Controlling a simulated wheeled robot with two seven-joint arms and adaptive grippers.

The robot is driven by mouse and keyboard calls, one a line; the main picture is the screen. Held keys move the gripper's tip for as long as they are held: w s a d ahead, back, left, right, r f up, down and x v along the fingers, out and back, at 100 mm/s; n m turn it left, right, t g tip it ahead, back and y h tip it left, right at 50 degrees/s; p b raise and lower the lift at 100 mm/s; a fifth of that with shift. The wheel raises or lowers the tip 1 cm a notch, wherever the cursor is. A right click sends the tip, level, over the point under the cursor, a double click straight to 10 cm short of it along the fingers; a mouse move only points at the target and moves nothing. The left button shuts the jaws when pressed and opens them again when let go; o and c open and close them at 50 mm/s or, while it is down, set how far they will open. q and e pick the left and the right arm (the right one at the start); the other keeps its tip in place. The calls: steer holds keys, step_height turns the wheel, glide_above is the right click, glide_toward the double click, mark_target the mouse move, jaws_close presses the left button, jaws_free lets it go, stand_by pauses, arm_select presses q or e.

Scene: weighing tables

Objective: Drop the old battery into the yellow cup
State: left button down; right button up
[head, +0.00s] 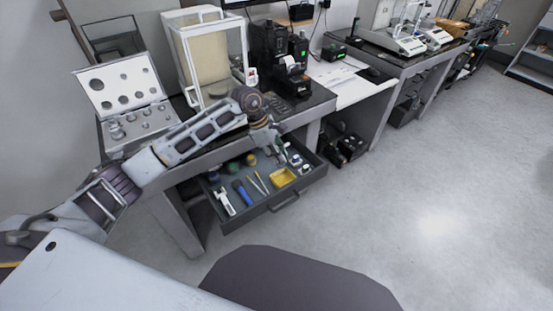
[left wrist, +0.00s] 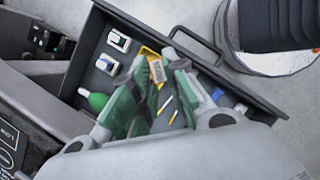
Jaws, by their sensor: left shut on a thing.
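The yellow cup (head: 283,178) looks like a low, square yellow container in the open drawer, near its front right. In the left wrist view its yellow edge (left wrist: 148,51) shows just beyond my fingertips, partly hidden by them. My left gripper (head: 277,143) is above the back of the drawer. In the left wrist view its green-padded fingers (left wrist: 157,68) are shut on a small tan, pale-labelled piece (left wrist: 157,73), which appears to be the old battery. It overlaps the cup's edge in that view; I cannot tell its height above it. My right gripper is not in view.
The open drawer (head: 258,216) also holds a blue tool (head: 242,193), a white-handled tool (head: 224,201), thin yellow sticks and small bottles. On the table above stand a weight case (head: 122,85), a glass balance enclosure (head: 208,50) and black devices (head: 270,45). Floor in front is clear.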

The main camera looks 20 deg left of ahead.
arm_select(q)
steer(key=shift+w+a+f+n+t+y+b, duration=0.25)
steer(key=shift+w+f+n+t+b, duration=0.25)
steer(key=shift+n+b, duration=0.75)
steer(key=shift+w+a+f+n+t+y+b, duration=0.3)
steer(key=shift+w+n+t+b, duration=0.45)
steer(key=shift+n, duration=0.95)
steer(key=shift+w+a+f+n+t+y+b, duration=0.1)
steer(key=shift+w+f+n+t+y+b, duration=0.25)
steer(key=shift+n+b, duration=0.95)
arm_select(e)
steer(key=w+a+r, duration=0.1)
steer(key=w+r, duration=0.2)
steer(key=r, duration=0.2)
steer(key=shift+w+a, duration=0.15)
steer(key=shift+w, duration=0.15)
arm_select(q)
steer(key=shift+w+f, duration=0.1)
steer(key=shift+f, duration=0.2)
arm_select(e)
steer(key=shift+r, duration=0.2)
arm_select(q)
steer(key=shift+f+b, duration=1.75)
steer(key=shift+f, duration=1.05)
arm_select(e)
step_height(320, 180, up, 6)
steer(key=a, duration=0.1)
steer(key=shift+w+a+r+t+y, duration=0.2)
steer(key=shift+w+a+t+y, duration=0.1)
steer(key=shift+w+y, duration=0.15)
